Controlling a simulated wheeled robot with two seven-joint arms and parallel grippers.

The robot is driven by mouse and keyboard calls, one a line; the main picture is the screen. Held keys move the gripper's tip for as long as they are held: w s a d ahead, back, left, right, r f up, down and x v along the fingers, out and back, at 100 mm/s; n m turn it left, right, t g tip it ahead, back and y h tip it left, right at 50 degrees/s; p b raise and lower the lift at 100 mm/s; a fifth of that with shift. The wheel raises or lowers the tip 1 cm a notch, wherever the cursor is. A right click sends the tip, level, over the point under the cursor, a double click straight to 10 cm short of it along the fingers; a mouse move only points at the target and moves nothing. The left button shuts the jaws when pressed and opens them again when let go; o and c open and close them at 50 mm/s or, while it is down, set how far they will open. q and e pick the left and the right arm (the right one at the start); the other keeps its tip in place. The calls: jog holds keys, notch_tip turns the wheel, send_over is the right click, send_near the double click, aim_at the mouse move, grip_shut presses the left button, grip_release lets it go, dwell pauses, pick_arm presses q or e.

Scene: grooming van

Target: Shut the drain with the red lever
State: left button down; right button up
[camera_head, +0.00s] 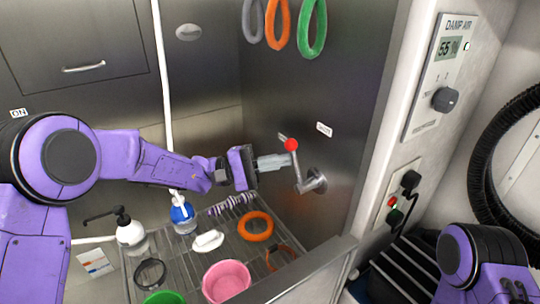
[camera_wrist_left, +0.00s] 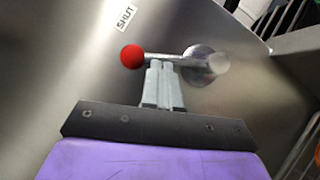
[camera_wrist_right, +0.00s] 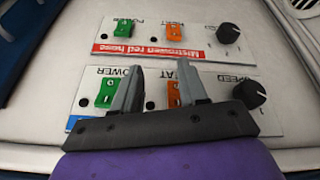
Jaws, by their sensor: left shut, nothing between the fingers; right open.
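The drain lever has a red ball knob (camera_head: 291,144) on a metal arm that rises, leaning slightly left, from a round pivot (camera_head: 314,181) on the steel wall. In the left wrist view the red knob (camera_wrist_left: 132,57) is at the left of the bar, with a SHUT label (camera_wrist_left: 125,17) above it. My left gripper (camera_head: 289,161) is shut and empty, fingertips at the lever arm's side below the knob. Its tips (camera_wrist_left: 164,65) meet the bar's edge in that view; contact is unclear. My right gripper (camera_wrist_right: 153,82) is open and empty in front of a switch panel.
A wire rack (camera_head: 190,270) below holds a pink bowl (camera_head: 226,281), an orange ring (camera_head: 256,226) and bottles. Colored loops (camera_head: 312,28) hang above. The DAMP AIR panel (camera_head: 440,80) and a black hose (camera_head: 485,160) are at right.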

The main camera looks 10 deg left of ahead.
pick_arm(q)
jog(key=shift+s+d+r+m+g+y+p, duration=0.15)
jog(key=shift+s+d+r+m+y+p, duration=0.25)
jog(key=shift+m+p, duration=0.45)
jog(key=shift+s+d+r+m+g+y+p, duration=0.25)
jog(key=shift+m+y+p, duration=0.4)
jog(key=shift+p, duration=0.35)
jog(key=shift+s+d+r+m+g+y+p, duration=0.1)
jog(key=shift+s+d+r+m+y+p, duration=0.25)
jog(key=shift+m+p, duration=0.5)
jog(key=shift+a, duration=0.1)
jog(key=s+a+p, duration=0.1)
jog(key=a+p, duration=0.2)
jog(key=a, duration=0.7)
jog(key=shift+s+f, duration=0.15)
